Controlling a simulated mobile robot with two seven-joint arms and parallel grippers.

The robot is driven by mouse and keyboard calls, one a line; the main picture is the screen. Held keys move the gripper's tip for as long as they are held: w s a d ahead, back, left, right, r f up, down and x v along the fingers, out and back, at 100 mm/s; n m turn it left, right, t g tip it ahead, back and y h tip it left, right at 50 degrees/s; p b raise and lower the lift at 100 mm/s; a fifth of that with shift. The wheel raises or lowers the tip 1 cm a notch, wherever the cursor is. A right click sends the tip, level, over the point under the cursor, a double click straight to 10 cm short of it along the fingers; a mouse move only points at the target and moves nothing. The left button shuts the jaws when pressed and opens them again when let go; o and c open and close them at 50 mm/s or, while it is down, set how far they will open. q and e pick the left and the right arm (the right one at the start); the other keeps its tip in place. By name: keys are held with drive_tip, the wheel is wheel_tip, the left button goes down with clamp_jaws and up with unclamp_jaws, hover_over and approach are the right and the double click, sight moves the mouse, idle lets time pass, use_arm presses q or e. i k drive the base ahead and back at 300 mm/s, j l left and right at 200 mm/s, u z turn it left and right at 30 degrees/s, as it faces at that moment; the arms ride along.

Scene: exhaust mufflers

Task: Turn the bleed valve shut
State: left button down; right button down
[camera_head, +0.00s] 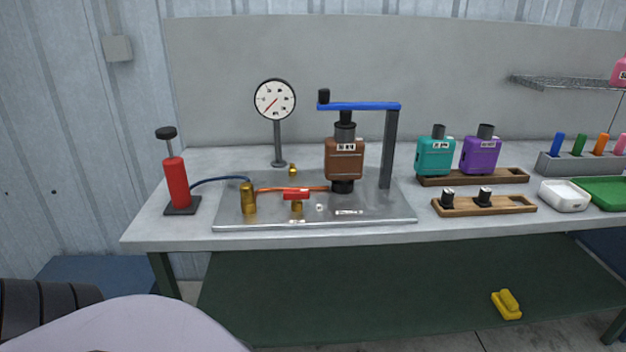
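A valve with a red handle (297,194) on a brass body (297,207) sits on the grey metal plate (250,221) near the front of the bench. I take it for the bleed valve. The handle lies roughly left to right, about along the copper pipe (275,189) behind it. A brass fitting (248,198) stands to its left, and a brown muffler (344,160) stands upright behind it to the right, under a blue clamp arm (360,106). Neither of my gripper's fingers shows in this view, and nothing touches the valve.
A red hand pump (176,182) with a blue hose stands at left. Teal (435,157) and purple (481,154) mufflers, wooden trays and a white dish (563,196) are at right. The bench front edge before the plate is clear.

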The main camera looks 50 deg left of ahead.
sight(296, 194)
drive_tip(key=u, duration=1.6)
